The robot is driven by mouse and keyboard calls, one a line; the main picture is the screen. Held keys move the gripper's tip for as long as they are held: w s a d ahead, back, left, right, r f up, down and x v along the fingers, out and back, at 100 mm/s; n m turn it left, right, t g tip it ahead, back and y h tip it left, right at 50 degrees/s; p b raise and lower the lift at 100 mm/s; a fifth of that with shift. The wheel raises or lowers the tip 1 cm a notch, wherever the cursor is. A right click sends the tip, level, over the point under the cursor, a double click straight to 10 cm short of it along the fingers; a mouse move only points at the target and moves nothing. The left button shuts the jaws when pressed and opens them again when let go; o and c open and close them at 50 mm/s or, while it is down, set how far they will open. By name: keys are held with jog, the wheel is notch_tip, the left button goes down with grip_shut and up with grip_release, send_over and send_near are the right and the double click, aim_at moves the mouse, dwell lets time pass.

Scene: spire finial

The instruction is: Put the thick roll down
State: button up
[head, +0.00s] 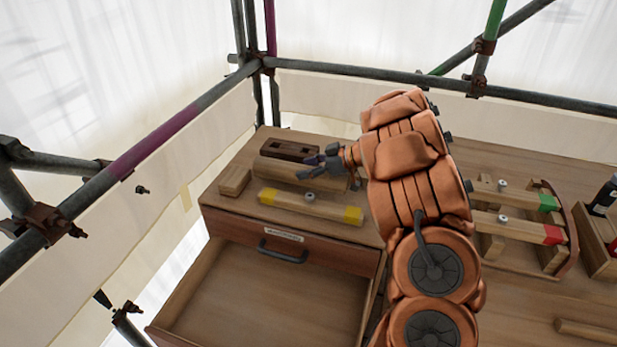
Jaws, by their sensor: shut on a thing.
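The thick roll (278,170) is a pale wooden cylinder at the back of the cabinet top, left of my arm in the head view. It lies level, its length running left to right, behind the yellow-ended bar. My gripper (318,164) is shut on the roll near its right part. My gripper and arm hide some of the roll's right end. I cannot tell whether the roll touches the cabinet top or hangs just above it.
A bar with yellow ends (310,207) lies in front, a small wood block (235,181) at left, a dark slotted block (291,150) behind. The drawer (255,310) below stands open and empty. At right is a rack with green- and red-ended bars (518,229). Scaffold poles (430,78) surround the bench.

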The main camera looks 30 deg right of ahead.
jog(key=shift+f, duration=1.7)
jog(key=shift+f, duration=0.15)
jog(key=o, duration=1.4)
